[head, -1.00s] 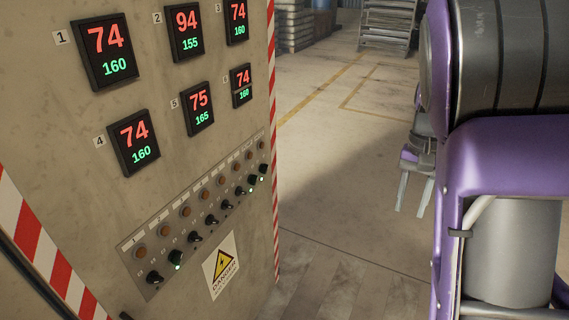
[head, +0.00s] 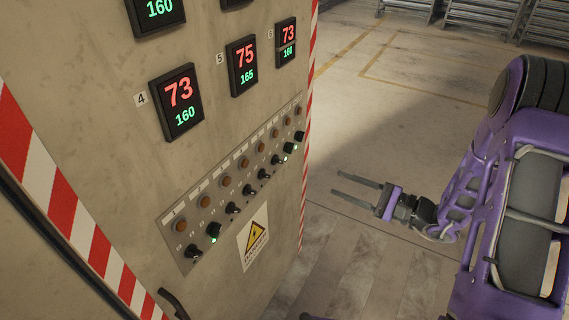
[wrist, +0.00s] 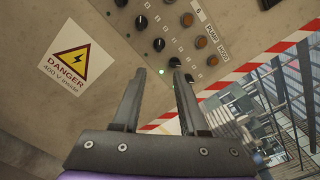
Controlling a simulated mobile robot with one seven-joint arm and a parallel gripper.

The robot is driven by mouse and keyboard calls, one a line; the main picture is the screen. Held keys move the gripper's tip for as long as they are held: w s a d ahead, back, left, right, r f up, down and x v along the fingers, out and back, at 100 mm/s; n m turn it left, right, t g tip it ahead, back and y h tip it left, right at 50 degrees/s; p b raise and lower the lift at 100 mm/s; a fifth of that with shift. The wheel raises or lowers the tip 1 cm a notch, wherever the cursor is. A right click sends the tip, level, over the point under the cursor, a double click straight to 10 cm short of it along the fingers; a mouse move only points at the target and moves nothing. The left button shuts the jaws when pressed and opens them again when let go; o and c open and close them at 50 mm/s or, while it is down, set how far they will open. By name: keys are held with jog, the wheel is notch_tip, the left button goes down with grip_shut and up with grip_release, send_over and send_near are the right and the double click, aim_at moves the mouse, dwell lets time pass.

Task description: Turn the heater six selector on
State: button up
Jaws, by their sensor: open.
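The heater six selector (head: 276,159) is a small black knob, sixth in the lower row on the cabinet's sloping strip, with no green light beside it. My gripper (head: 358,189) is open and empty, pointing left at the cabinet from the right. It is clear of the panel. In the wrist view, my gripper (wrist: 157,75) has its two fingers apart below the knobs. The heater six display (head: 287,42) reads 73 over 160.
The second selector (head: 213,230) and the last two selectors (head: 298,136) show green lights. A yellow danger sign (head: 254,236) is below the strip. The cabinet's right edge has red and white stripes (head: 310,90). Open floor (head: 370,120) lies right of the cabinet.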

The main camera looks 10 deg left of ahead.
aim_at(281, 162)
jog(key=x, duration=1.6)
jog(key=shift+b, duration=0.3)
grip_shut()
